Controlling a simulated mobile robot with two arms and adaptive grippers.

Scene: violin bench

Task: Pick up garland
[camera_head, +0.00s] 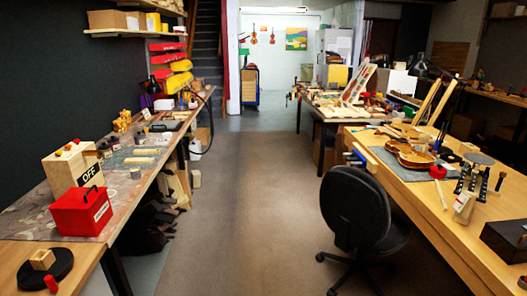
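Neither of my grippers is in view. I cannot make out a garland for certain. A brown violin body (409,155) lies on the right workbench (400,174), on a grey mat; whether it is the garland I cannot tell. Another amber-coloured violin-shaped piece (421,139) is close behind it. Two violins hang on the far white wall, one reddish (254,34).
A black office chair (356,212) stands against the right bench. The left bench (30,218) holds a red box (82,212) and a beige box with an OFF label (65,168). Black clamps (472,180) stand on the right bench. The floor aisle (240,200) is clear.

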